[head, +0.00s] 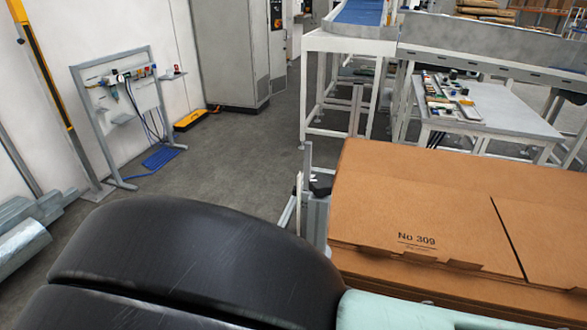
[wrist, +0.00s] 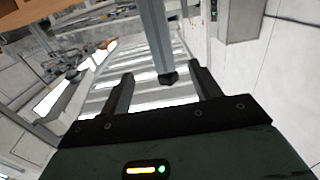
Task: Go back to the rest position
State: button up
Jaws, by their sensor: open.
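My gripper (wrist: 162,72) shows in the wrist view with its two dark fingers spread apart. No held object shows between them. A grey post (wrist: 154,35) with a black foot shows beyond the gap between the fingers. I cannot tell how far it is from the fingertips. In the head view the gripper is out of sight; only a black link and a pale green part of my own arm show along the bottom.
Flat brown cardboard marked "No 309" (head: 430,195) lies stacked at the right. A white table (head: 490,105) with parts stands behind it, beside a conveyor frame (head: 345,42). A panel stand (head: 120,100) and grey cabinet (head: 228,50) stand left. Open floor (head: 225,150) lies between.

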dwell(0.3)
jog(key=w+a+n+g+y, duration=0.1)
jog(key=a+n+g+y, duration=0.1)
jog(key=a+g+y, duration=0.45)
jog(key=s+d+r+n+g+y, duration=0.1)
jog(key=s+r+n+g+y, duration=0.35)
jog(key=r+g, duration=0.2)
jog(key=s+d+r+n+g+h, duration=0.2)
jog(key=s+d, duration=0.3)
jog(key=d, duration=0.3)
jog(key=s+d+r+n+g+h, duration=0.2)
jog(key=s+d+r+n, duration=0.1)
jog(key=s+d, duration=0.3)
jog(key=d+r, duration=0.1)
jog(key=d, duration=0.1)
jog(key=shift+d+r, duration=0.3)
jog(key=shift+r, duration=0.05)
jog(key=shift+o, duration=0.4)
jog(key=shift+w, duration=0.1)
